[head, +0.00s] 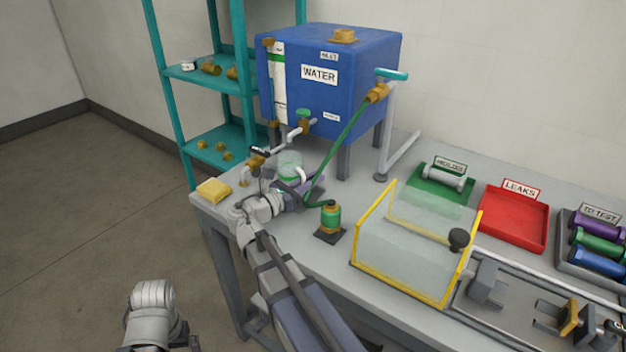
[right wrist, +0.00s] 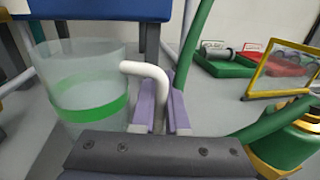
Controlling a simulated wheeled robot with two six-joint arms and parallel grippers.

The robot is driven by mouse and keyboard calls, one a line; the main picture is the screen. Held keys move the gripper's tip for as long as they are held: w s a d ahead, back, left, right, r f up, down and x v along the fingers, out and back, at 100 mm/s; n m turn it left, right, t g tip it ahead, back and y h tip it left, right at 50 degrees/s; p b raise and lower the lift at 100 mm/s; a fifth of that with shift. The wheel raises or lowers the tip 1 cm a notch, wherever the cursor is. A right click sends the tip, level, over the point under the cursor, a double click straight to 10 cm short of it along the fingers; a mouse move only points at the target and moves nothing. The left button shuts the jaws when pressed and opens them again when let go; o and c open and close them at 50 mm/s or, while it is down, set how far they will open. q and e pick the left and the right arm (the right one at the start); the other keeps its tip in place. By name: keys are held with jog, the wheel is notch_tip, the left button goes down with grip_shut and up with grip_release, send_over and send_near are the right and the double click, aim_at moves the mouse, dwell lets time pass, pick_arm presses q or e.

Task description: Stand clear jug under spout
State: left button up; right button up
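The clear jug (head: 290,160) with a green band and white handle is at the left part of the bench, below the blue tank. In the right wrist view the jug (right wrist: 90,98) looks upright. My right gripper (right wrist: 162,112) has its purple fingers on both sides of the white handle (right wrist: 150,72), closed on it. The gripper (head: 306,187) is partly hidden in the head view. The thin pipe from the tank tap (head: 305,121) runs down-left to a brass spout valve (head: 256,161), left of the jug. Whether the jug touches the bench is hidden. My left gripper is out of view.
A yellow sponge (head: 214,190) lies at the bench's left corner. A green hose (head: 338,150) runs from the tank to a green-and-brass fitting (head: 331,218) right of my right arm. A clear yellow-edged guard (head: 410,250) and a red tray (head: 515,222) stand further right.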

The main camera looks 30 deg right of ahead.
jog(key=o, duration=0.5)
jog(key=shift+r+p, duration=0.25)
jog(key=shift+p, duration=0.05)
jog(key=a, duration=0.4)
jog(key=s+a, duration=0.1)
jog(key=a, duration=0.3)
jog(key=s+a, duration=0.1)
jog(key=a, duration=0.2)
jog(key=shift+s+a+f, duration=0.1)
jog(key=shift+s+a, duration=0.1)
jog(key=shift+a, duration=0.2)
